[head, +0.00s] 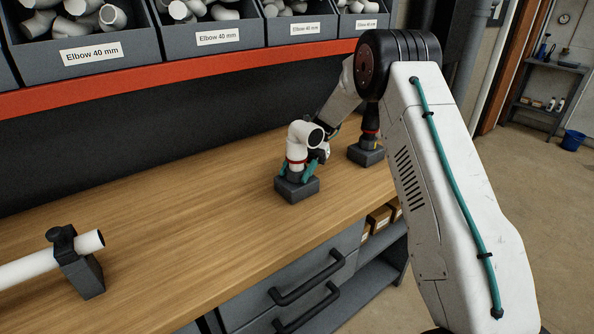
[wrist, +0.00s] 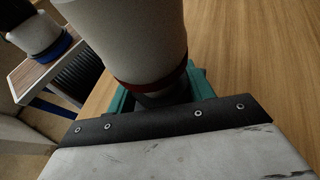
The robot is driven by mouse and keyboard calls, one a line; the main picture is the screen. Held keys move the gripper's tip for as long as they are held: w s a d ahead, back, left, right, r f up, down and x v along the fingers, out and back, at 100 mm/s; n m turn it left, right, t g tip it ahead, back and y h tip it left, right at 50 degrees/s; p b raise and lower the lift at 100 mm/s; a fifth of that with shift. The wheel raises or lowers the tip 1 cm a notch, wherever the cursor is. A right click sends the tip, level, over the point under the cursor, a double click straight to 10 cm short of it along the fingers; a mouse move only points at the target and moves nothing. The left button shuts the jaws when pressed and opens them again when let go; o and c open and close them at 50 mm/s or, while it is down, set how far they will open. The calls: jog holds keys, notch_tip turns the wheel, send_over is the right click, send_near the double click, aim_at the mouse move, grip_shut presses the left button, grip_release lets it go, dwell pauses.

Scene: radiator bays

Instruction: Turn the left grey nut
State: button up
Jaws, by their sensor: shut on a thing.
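A white pipe elbow (head: 303,136) stands upright on a dark grey block (head: 297,188) on the bench, with a red ring (head: 297,164) low on its pipe. My gripper (head: 298,172) has teal fingers, one on each side of the fitting just below the ring. In the wrist view the white pipe (wrist: 135,35) and red ring (wrist: 158,84) rise in front of my gripper (wrist: 160,95). The dark grey nut (wrist: 165,98) shows below the ring between the teal fingers, which are shut on it. Its far side is hidden.
A second dark grey block (head: 366,153) stands to the right, partly behind my arm. A white pipe (head: 30,268) lies in a black clamp (head: 80,265) at the left. Bins of elbows (head: 90,52) line the shelf above. The bench middle (head: 180,220) is clear.

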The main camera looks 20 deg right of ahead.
jog(key=o, duration=1)
